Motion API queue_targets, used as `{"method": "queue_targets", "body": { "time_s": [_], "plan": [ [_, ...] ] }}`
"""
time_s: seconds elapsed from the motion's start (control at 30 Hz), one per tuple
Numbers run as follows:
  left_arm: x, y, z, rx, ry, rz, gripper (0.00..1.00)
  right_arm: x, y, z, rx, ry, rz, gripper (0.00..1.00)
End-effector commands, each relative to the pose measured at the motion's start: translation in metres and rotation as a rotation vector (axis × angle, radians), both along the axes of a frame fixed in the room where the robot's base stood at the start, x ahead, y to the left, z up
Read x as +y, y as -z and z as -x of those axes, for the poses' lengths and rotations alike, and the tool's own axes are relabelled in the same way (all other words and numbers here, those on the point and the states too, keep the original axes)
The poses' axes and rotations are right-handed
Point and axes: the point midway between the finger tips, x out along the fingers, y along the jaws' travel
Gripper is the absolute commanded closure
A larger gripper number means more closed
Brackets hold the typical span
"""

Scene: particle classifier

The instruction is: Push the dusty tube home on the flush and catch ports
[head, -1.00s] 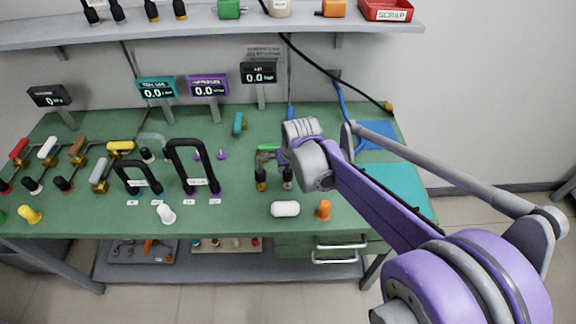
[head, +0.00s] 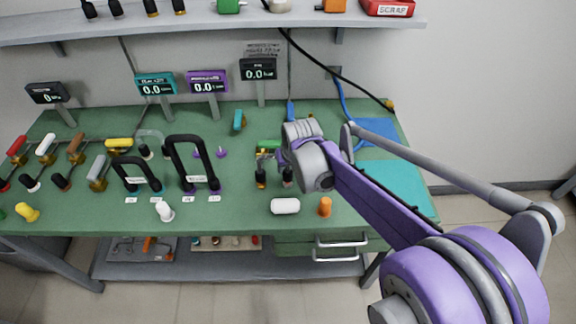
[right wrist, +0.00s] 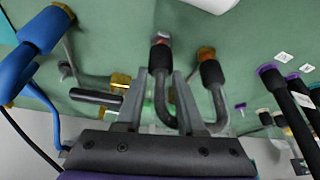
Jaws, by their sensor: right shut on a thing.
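A grey bent tube with two black sleeves (right wrist: 211,72) shows in the right wrist view. In the head view these black ends (head: 287,176) stand upright side by side on the bench. My right gripper (right wrist: 158,92) is shut on the tube near its left leg. My left gripper is out of view.
A green handle (head: 268,145) lies just behind the gripper. A white cylinder (head: 285,206) and an orange plug (head: 325,207) are in front. Two black looped tubes (head: 190,140) stand to the left. A blue hose (right wrist: 40,35) is close at the wrist view's left.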

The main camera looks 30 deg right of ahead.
Motion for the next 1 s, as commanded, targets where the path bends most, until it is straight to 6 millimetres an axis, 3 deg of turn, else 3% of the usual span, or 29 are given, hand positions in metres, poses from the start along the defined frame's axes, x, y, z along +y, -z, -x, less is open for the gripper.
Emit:
{"method": "queue_targets", "body": {
  "time_s": [0.73, 0.77, 0.93, 1.0],
  "plan": [
    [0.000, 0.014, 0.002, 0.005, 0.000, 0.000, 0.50, 0.000, 0.020, 0.000, 0.000, 0.000, 0.000, 1.00],
    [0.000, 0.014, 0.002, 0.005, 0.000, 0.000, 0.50, 0.000, 0.020, 0.000, 0.000, 0.000, 0.000, 0.60],
    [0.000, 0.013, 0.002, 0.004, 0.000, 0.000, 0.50, 0.000, 0.019, 0.000, 0.000, 0.000, 0.000, 0.30],
    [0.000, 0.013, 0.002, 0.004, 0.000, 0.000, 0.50, 0.000, 0.019, 0.000, 0.000, 0.000, 0.000, 0.27]
  ]
}}
